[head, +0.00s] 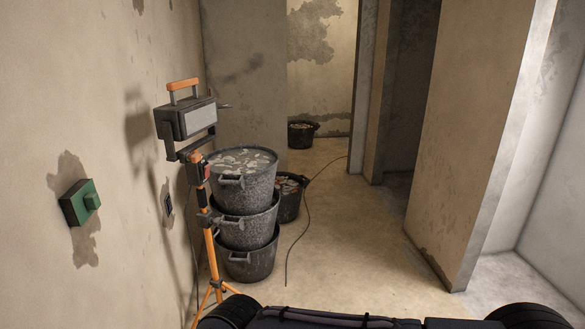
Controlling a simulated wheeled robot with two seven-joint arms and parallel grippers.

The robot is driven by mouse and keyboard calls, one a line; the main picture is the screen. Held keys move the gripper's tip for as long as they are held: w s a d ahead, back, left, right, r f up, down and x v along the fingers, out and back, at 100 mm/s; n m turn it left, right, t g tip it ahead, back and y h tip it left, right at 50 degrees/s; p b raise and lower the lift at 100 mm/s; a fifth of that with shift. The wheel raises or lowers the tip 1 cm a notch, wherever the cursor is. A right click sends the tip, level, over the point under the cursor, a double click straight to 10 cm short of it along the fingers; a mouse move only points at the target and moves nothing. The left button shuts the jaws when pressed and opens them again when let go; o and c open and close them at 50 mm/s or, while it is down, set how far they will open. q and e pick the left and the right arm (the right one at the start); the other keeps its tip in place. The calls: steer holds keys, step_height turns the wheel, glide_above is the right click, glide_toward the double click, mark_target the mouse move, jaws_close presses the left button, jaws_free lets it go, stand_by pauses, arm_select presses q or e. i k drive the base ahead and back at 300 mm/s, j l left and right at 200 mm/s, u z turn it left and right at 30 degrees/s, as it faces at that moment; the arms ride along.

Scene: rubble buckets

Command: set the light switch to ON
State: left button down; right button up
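Neither of my grippers is in view, and nothing touches the green box.
A work lamp (188,118) on an orange tripod stands near the left wall, before three stacked rubble buckets (246,208). Another bucket (289,207) is behind them, one (301,134) farther back. A dark cable (308,206) crosses the floor (350,240), otherwise clear in the middle.

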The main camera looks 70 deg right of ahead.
mark_target(207, 168)
steer(key=z, duration=1.85)
steer(key=i+l, duration=0.15)
steer(key=l, duration=0.3)
steer(key=i+l+u, duration=0.1)
steer(key=l, duration=0.35)
steer(key=i+l, duration=0.15)
steer(key=l, duration=0.3)
steer(key=i+l, duration=0.1)
steer(key=l, duration=0.35)
steer(key=i+l+u, duration=0.1)
steer(key=l, duration=0.4)
steer(key=i+l+u, duration=0.1)
steer(key=i+l, duration=0.3)
steer(key=i, duration=0.2)
steer(key=i+l+u, duration=0.1)
steer(key=i+l, duration=0.3)
steer(key=i, duration=0.2)
steer(key=i+j, duration=0.1)
steer(key=i, duration=0.25)
steer(key=i+j, duration=0.1)
steer(key=i, duration=0.25)
steer(key=u, duration=0.05)
